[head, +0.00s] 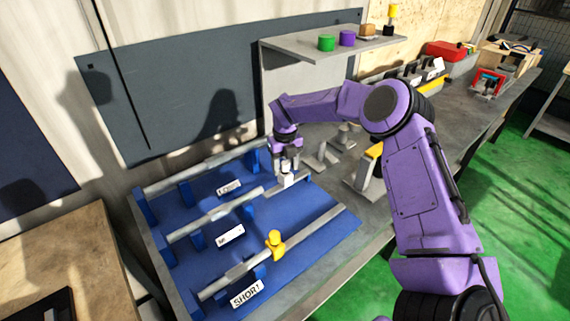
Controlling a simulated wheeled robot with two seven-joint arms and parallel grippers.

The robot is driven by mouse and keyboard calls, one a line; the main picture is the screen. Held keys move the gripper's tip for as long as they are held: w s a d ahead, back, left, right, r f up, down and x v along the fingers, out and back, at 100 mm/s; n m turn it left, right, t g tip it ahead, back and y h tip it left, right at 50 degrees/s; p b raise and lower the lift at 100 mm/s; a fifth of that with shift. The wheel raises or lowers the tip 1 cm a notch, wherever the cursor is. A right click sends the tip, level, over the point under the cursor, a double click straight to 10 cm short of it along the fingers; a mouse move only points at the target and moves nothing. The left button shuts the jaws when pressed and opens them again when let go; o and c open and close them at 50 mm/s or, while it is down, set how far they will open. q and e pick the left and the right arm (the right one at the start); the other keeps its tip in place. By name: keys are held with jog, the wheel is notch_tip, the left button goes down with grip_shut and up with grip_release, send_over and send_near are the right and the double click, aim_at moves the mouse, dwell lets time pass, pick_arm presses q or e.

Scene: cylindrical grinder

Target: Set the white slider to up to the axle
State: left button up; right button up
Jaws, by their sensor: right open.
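The white slider (286,181) is a small white block near the right end of the middle rod on the blue board (313,236). The middle axle (215,214) is a grey rod with a thicker left part, running from lower left to upper right. My right gripper (287,169) points down right above the white slider, with its fingers open and close around or just over its top; I cannot tell if they touch. The fingers partly hide the slider. My left gripper is not in view.
A yellow slider (275,242) sits on the front rod, by the SHORT label (247,294). Another grey rod (205,168) lies behind. Grey stands (323,160) are right of the board. A shelf (333,44) with coloured pieces hangs above.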

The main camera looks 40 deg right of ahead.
grip_shut()
jog(key=shift+a+f+b, duration=0.1)
jog(key=shift+a+b, duration=0.2)
jog(key=shift+a, duration=0.1)
jog(key=a+b, duration=0.2)
jog(key=a, duration=0.4)
jog(key=shift+s+a, duration=0.15)
jog(key=shift+a, duration=0.1)
jog(key=shift+c, duration=0.3)
grip_release()
jog(key=shift+o, duration=0.3)
jog(key=shift+a, duration=0.15)
jog(key=shift+r, duration=0.2)
